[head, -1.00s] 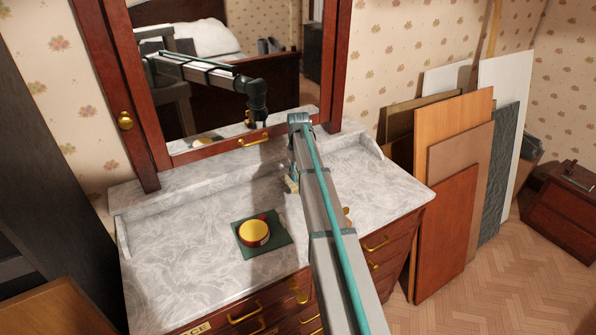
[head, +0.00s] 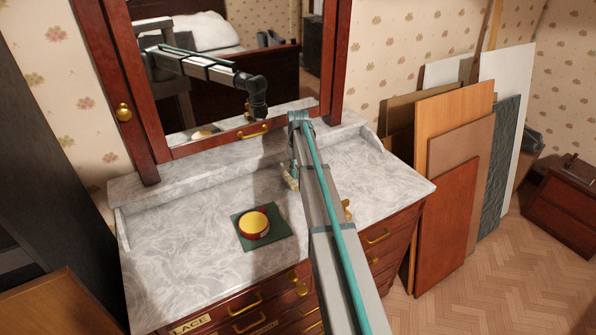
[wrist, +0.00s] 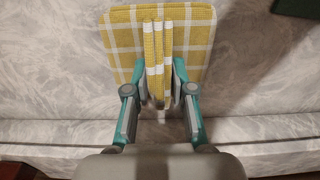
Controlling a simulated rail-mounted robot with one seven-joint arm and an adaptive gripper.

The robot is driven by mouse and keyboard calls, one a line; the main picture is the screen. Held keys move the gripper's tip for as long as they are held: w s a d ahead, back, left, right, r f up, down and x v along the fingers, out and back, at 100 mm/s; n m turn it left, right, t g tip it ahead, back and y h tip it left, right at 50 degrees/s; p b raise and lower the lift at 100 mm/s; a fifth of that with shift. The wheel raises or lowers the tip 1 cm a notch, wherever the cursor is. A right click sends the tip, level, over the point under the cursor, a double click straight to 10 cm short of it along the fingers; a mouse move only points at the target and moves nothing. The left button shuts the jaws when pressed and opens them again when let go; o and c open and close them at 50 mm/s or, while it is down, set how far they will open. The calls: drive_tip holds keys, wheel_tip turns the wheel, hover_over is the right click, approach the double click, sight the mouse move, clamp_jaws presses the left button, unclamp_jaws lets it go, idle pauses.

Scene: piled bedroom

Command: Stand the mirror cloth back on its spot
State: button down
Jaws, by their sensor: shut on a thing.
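The mirror cloth (wrist: 195,38) is yellow with white checks. In the wrist view a raised fold of it stands between the fingers of my gripper (wrist: 161,82), which is shut on that fold. The rest of the cloth spreads flat to both sides, close over the marble top; I cannot tell whether it touches. In the head view my gripper (head: 290,178) is mostly hidden behind my arm, over the right half of the dresser top (head: 180,255), and the cloth cannot be made out clearly.
A round red tin with a yellow lid (head: 254,223) sits on a green mat (head: 277,241), left of my arm. The mirror (head: 215,75) stands behind. Boards (head: 447,230) lean at the right. The marble left of the mat is clear.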

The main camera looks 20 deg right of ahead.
drive_tip(key=shift+f+b, duration=0.4)
drive_tip(key=shift+f, duration=0.6)
idle(0.5)
drive_tip(key=c, duration=0.9)
unclamp_jaws()
drive_tip(key=shift+r, duration=0.15)
drive_tip(key=shift+r+p, duration=1.85)
drive_tip(key=shift+r, duration=2.05)
